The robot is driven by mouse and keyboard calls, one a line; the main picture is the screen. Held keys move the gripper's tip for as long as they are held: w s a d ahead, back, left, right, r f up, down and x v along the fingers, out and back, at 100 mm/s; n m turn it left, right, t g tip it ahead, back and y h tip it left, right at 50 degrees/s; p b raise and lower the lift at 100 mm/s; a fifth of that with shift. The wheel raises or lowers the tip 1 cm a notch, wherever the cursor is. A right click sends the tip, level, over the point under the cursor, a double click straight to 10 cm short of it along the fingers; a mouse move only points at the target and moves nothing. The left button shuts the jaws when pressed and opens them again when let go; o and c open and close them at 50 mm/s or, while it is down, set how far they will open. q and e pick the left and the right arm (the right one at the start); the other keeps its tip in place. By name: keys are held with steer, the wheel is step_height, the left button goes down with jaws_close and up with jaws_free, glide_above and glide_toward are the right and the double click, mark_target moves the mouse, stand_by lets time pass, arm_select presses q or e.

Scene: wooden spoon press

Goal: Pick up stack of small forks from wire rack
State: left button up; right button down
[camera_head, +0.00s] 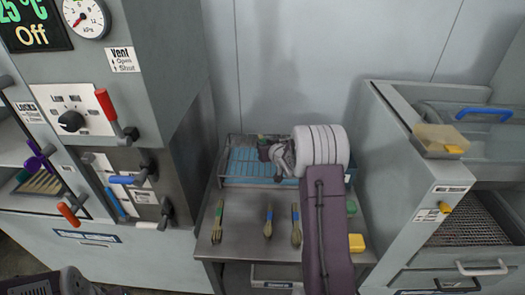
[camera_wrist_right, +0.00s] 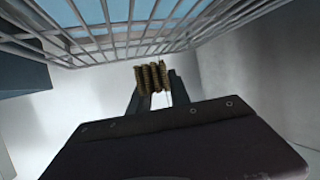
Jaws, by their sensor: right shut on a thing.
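The wire rack (camera_head: 232,160) with a blue base stands at the back of the steel table. My right gripper (camera_head: 276,158) reaches into the rack from the right. In the right wrist view my right gripper (camera_wrist_right: 155,92) is shut on a small brownish stack of forks (camera_wrist_right: 153,78), whose ribbed ends show between the fingers. The rack's wires (camera_wrist_right: 110,35) run close above the stack there. In the head view the held stack is hard to make out. My left gripper is not seen.
A yellow block (camera_head: 356,243) lies at the right. A control cabinet (camera_head: 178,100) stands left, a basin unit (camera_head: 400,150) right. The table's front left is clear.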

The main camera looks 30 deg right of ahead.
steer(key=s+d+r+p, duration=0.2)
steer(key=s+d+r, duration=0.2)
steer(key=s, duration=0.5)
step_height(320, 180, up, 2)
steer(key=shift+s+d+r, duration=0.1)
steer(key=shift+s+d, duration=0.2)
steer(key=shift+d, duration=0.1)
